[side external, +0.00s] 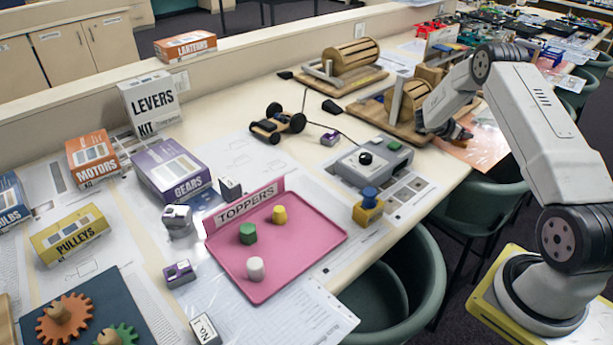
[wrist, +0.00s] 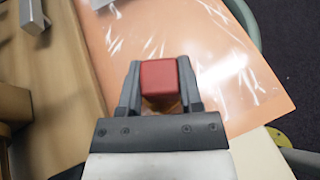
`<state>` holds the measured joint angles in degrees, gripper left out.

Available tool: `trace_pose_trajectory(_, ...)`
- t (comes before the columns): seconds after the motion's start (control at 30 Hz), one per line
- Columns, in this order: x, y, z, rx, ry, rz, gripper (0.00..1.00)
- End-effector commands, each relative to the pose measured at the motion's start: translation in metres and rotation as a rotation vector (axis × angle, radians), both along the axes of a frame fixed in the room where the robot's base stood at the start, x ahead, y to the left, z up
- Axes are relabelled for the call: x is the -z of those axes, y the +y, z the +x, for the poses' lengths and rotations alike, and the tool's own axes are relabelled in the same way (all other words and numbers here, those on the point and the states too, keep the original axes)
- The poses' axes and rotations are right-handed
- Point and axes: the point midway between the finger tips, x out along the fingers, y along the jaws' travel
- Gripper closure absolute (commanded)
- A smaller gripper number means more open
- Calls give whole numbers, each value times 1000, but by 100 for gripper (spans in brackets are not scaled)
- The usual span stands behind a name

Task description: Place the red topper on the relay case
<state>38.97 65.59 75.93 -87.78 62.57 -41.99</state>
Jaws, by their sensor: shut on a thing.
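The red topper (wrist: 159,76) sits between the two fingers of my gripper (wrist: 158,90) in the wrist view. The fingers are shut on its sides. In the side view my gripper (side external: 457,132) is low over an orange sheet at the right part of the table, and the topper cannot be made out there. No label marks the relay case. A grey case with a black dial (side external: 372,160) lies mid-table, left of my gripper. A small yellow case (side external: 367,210) at the table's front edge carries a blue topper (side external: 369,195). I cannot tell which is the relay case.
A pink toppers tray (side external: 323,234) holds a green, a yellow and a white topper. Wooden drum models (side external: 350,56) stand behind, one close beside my gripper. The orange sheet (wrist: 222,65) lies below it. Small cases and kit boxes fill the left. Chairs stand along the front edge.

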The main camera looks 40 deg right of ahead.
Motion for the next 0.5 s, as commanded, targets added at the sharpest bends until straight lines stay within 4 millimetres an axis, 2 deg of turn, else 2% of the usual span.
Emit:
trace_pose_trajectory(0.03,1,0,0,0,0,0,100)
trace_pose_trajectory(0.07,1,0,0,0,0,0,48)
trace_pose_trajectory(0.1,1,0,0,0,0,0,35)
trace_pose_trajectory(0.17,1,0,0,0,0,0,19)
trace_pose_trajectory(0.5,0,0,0,0,0,0,19)
